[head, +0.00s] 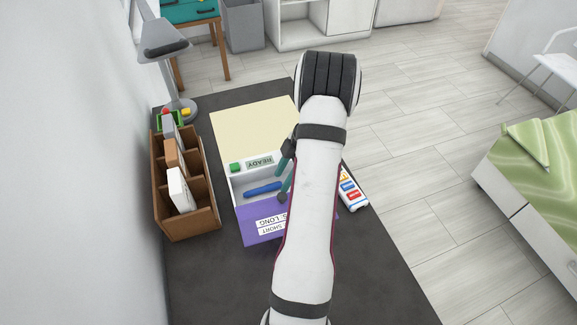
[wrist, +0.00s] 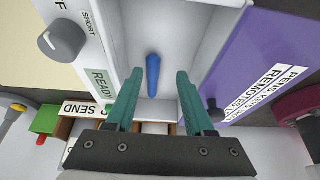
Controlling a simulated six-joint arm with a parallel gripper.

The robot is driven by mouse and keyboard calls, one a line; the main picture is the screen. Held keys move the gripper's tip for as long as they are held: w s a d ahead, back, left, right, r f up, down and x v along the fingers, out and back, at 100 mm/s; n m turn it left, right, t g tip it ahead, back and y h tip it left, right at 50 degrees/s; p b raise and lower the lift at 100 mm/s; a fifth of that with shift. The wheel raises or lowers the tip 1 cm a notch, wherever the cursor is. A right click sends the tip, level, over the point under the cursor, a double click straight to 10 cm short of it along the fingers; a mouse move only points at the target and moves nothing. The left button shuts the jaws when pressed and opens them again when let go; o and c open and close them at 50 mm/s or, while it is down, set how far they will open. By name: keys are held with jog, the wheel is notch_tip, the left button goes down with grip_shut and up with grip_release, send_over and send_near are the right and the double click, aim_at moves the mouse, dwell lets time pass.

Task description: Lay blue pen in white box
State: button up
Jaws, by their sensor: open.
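The blue pen (head: 262,188) lies inside the white box (head: 238,193), on its floor. In the wrist view the pen (wrist: 152,75) lies lengthwise on the bare white floor, with its near end close to the line between my fingertips. My gripper (head: 287,168) has teal fingers and is at the box's right part in the head view. In the wrist view my gripper (wrist: 155,80) is open, its fingers spread apart on either side of the pen, with nothing held. Whether the fingertips are above or below the box rim is unclear. My arm hides the box's right end in the head view.
A white remote-like device (head: 350,192) lies right. The dark table's front is clear.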

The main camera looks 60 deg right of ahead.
jog(key=v, duration=1)
jog(key=w+a+r+m+g, duration=0.1)
jog(key=w+a+r+m, duration=0.3)
jog(key=a, duration=0.7)
jog(key=w+a+r+m+g, duration=0.2)
jog(key=w+a+r, duration=0.35)
jog(key=a, duration=0.65)
jog(key=s+a+m, duration=0.4)
jog(key=s+a, duration=0.2)
jog(key=a, duration=0.3)
jog(key=s+a+m+h, duration=0.1)
jog(key=s+a+m, duration=0.3)
jog(key=a, duration=0.6)
jog(key=shift+s+f+g, duration=0.4)
jog(key=shift+s+f, duration=0.05)
jog(key=shift+s, duration=0.8)
